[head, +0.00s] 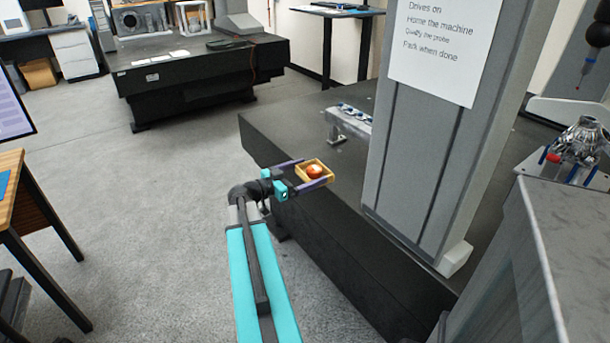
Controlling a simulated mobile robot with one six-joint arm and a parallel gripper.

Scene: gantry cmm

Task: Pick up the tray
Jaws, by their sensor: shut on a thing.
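A small wooden tray (328,180) is over the left edge of the dark granite slab in the head view. A round orange-red object (314,171) sits in it. My gripper (305,174) comes from the left, with one dark purple finger along the tray's far side and one along its near side. It is shut on the tray. I cannot tell whether the tray touches the slab or is held just above it.
The dark granite slab (330,230) has a grey column (430,140) rising from it, right of the tray. A metal rail with several round parts (350,122) stands behind. A wooden desk (12,185) is at far left. Grey floor (170,220) is open left of my arm.

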